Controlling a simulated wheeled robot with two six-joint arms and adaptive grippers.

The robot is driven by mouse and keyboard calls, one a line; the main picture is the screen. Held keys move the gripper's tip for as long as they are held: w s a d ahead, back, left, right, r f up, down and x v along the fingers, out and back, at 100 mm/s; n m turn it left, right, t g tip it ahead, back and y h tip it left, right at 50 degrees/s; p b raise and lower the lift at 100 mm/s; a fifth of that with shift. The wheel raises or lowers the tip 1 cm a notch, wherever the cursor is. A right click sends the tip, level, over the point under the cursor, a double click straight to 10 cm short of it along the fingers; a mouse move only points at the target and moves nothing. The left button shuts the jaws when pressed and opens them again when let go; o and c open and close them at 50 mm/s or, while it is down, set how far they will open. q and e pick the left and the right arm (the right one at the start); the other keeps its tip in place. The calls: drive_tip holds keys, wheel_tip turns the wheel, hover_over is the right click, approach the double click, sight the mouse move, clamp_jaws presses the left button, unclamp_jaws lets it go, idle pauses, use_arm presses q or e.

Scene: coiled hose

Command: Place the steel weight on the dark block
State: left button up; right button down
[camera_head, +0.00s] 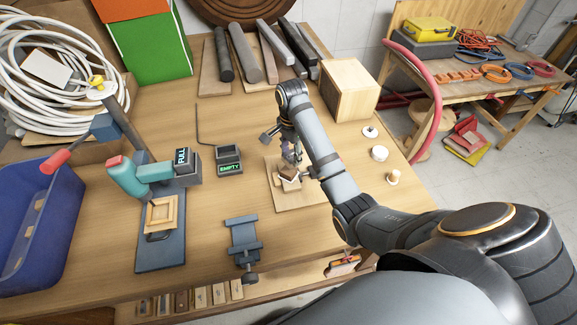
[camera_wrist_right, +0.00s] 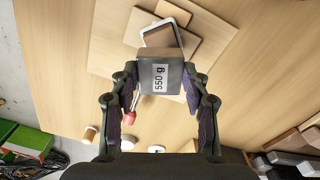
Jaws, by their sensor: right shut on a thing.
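The steel weight (camera_wrist_right: 161,76) is a grey block with a "550 g" label in the right wrist view. My right gripper (camera_wrist_right: 165,100) is shut on it, with a finger pad on either side. In the head view, my right gripper (camera_head: 291,150) points down over a small stack on a wooden board. A brown block with a pale rim (camera_wrist_right: 160,37) shows just past the weight, above stacked wooden plates; it may be the dark block. The weight hides part of it, and I cannot tell whether they touch. My left gripper is not in view.
A wooden board (camera_head: 290,200) lies under the stack.

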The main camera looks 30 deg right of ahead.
sight(288, 156)
drive_tip(key=f, duration=0.1)
drive_tip(key=a+f+b, duration=0.1)
drive_tip(key=f, duration=0.1)
drive_tip(key=shift+w+f, duration=0.15)
drive_tip(key=shift+f, duration=0.25)
drive_tip(key=shift+d, duration=0.15)
drive_tip(key=c, duration=0.7)
unclamp_jaws()
drive_tip(key=shift+f, duration=0.1)
drive_tip(key=shift+o, duration=0.2)
